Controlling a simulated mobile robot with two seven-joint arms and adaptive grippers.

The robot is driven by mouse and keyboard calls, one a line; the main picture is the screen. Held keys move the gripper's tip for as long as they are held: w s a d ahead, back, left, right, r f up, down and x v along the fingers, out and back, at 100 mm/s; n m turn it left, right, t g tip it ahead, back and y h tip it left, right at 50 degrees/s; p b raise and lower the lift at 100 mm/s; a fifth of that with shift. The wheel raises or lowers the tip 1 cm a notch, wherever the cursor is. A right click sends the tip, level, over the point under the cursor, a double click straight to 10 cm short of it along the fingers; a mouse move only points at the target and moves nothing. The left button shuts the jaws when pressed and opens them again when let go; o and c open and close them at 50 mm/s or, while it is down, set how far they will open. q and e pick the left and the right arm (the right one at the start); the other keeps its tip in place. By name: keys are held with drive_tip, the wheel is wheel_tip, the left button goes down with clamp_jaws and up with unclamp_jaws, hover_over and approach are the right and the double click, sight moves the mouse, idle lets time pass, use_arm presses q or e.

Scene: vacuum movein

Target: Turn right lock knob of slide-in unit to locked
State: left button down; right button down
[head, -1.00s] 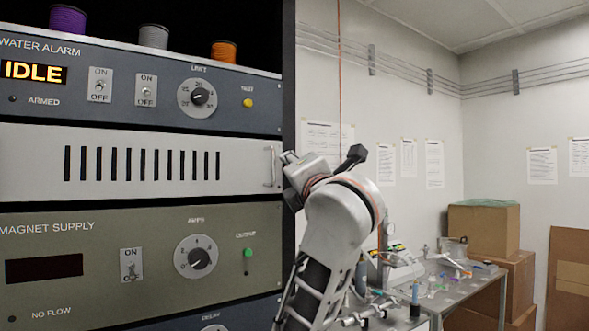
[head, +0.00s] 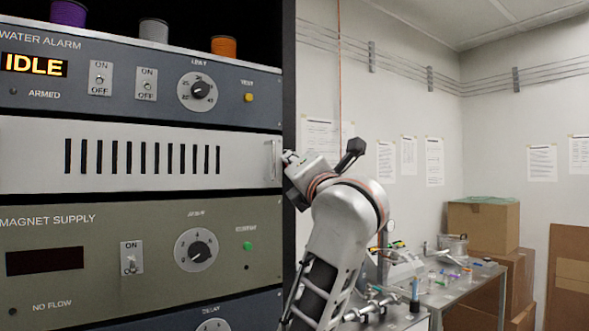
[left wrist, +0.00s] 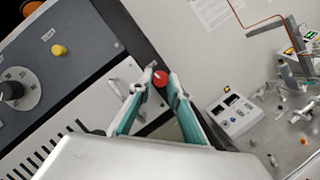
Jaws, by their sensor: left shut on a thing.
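The slide-in unit (head: 150,157) is the white slotted panel in the rack, with a handle (head: 273,160) at its right end. In the left wrist view, a red knob (left wrist: 160,78) sits at the panel's right edge, between the two fingertips of my left gripper (left wrist: 161,80). The gripper is shut on it. In the head view, my left arm comes up from below and its wrist reaches the right edge of the unit, where the wrist hides the knob and fingers. The knob's marking and angle cannot be read. My right gripper is not in view.
The water alarm panel (head: 120,115) is above the unit and the magnet supply panel (head: 90,280) is below. Several spools, one orange (head: 224,47), stand on top. A bench (head: 440,296) with equipment and a cardboard box (head: 482,226) are at the right.

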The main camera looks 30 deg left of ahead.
use_arm(q)
drive_tip(key=shift+w+d+n+g+y+b, duration=0.2)
drive_tip(key=shift+n+g+y, duration=1)
drive_tip(key=shift+n, duration=2.55)
drive_tip(key=shift+w+a+n+g+y+b, duration=0.15)
drive_tip(key=shift+n+g+y+b, duration=0.3)
drive_tip(key=shift+n+g, duration=2.45)
drive_tip(key=shift+w+d+n+g+y+b, duration=0.25)
drive_tip(key=shift+n+g+y, duration=0.5)
drive_tip(key=shift+n, duration=3.9)
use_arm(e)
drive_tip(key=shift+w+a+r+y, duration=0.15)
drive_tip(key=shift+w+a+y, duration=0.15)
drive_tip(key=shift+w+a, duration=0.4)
use_arm(q)
drive_tip(key=shift+f+n, duration=0.1)
drive_tip(key=shift+n, duration=0.3)
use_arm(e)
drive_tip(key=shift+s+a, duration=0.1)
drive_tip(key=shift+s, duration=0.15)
use_arm(q)
drive_tip(key=c, duration=1.9)
unclamp_jaws()
